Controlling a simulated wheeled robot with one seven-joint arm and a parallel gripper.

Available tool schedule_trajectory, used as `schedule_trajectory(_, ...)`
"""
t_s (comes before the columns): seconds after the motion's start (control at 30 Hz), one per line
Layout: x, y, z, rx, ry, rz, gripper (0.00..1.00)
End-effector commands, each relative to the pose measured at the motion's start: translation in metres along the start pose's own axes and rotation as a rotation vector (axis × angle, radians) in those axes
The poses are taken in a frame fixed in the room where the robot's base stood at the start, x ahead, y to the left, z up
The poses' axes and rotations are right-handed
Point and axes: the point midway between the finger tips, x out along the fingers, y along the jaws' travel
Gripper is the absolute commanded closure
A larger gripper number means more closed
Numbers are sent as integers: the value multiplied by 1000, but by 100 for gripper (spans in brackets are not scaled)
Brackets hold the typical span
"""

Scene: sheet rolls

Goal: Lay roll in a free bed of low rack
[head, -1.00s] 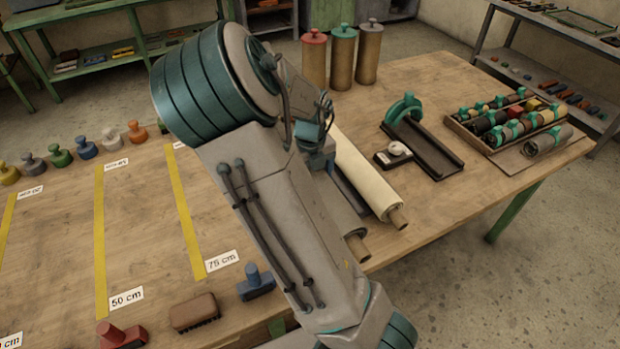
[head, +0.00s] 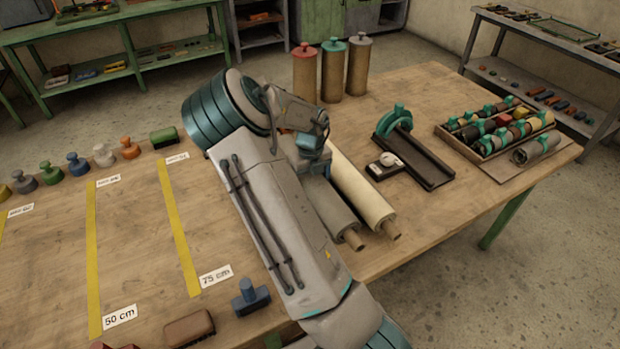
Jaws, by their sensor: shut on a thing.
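A grey roll (head: 328,208) with a brown core end lies lengthwise close beside a cream roll (head: 362,188) near the table's right front edge. My gripper (head: 312,168) is at the far part of the grey roll and is shut on it. Its fingertips are mostly hidden by my own wrist, and my forearm covers the left side of the grey roll. I cannot tell whether the grey roll is resting or slightly raised.
A dark trough with a green arch (head: 415,150) stands right of the rolls. Beyond it is a tray of small rolls (head: 470,153). Three upright rolls (head: 331,72) stand at the back. A blue-handled tool (head: 250,297) and a brush (head: 188,328) lie at the front.

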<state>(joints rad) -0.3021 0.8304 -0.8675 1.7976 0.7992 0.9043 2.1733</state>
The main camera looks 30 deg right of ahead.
Motion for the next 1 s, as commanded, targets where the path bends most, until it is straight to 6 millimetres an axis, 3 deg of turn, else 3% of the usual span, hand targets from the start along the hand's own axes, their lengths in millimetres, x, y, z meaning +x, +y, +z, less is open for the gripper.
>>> schedule_trajectory(0.3,30,-1,0,1,-2,-1,90)
schedule_trajectory(0.83,38,-1,0,0,-3,-2,90)
schedule_trajectory(0.87,40,0,-1,0,2,0,11)
schedule_trajectory(0.9,40,0,-1,0,2,0,0)
schedule_trajectory(1.0,40,0,-1,0,2,0,0)
